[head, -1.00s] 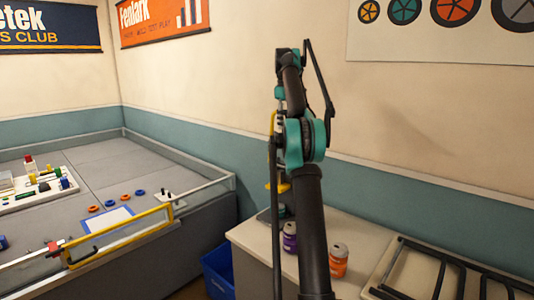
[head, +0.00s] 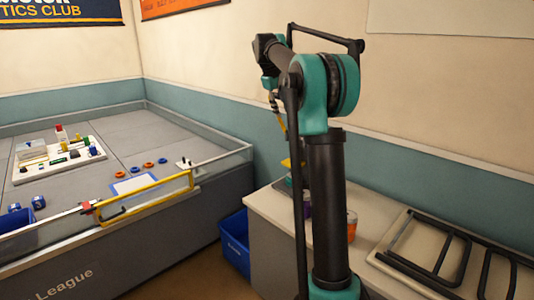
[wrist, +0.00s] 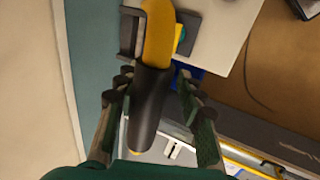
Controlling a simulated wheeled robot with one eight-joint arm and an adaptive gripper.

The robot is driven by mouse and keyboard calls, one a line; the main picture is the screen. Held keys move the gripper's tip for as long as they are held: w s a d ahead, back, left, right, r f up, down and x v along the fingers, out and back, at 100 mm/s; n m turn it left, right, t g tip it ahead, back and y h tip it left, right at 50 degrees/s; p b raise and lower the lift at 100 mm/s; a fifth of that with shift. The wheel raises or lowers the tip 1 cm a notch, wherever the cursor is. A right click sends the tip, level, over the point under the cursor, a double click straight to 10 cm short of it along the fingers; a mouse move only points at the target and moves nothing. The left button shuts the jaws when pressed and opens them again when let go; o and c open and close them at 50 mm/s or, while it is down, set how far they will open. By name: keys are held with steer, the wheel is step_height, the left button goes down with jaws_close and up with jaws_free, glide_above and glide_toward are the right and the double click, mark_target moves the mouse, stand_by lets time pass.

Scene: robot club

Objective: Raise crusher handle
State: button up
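The crusher handle, a yellow lever (wrist: 158,35) with a black grip (wrist: 150,105), runs between my fingers in the wrist view. My gripper (wrist: 155,85) is open around the grip, with a finger on each side and visible gaps. The dark base of the crusher (wrist: 188,32) shows behind the lever. In the head view the yellow lever (head: 281,126) slants beneath my gripper (head: 272,92), above the counter. My arm hides most of the crusher there.
An orange can (head: 352,226) and a partly hidden purple can (head: 307,204) stand on the counter (head: 268,203). Black frames (head: 440,255) lie on its right. A blue bin (head: 236,245) is on the floor, left of the counter. A grey game table (head: 110,190) fills the left.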

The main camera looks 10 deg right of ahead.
steer(key=s+a+f+t+h, duration=0.2)
steer(key=a+f+t+h, duration=0.1)
steer(key=f, duration=0.5)
steer(key=s+a+f+t+h, duration=0.2)
steer(key=a+f+t+h, duration=0.1)
steer(key=f+h, duration=0.3)
steer(key=shift+s+a+f, duration=0.3)
steer(key=shift+a+f, duration=0.25)
steer(key=shift+f, duration=0.7)
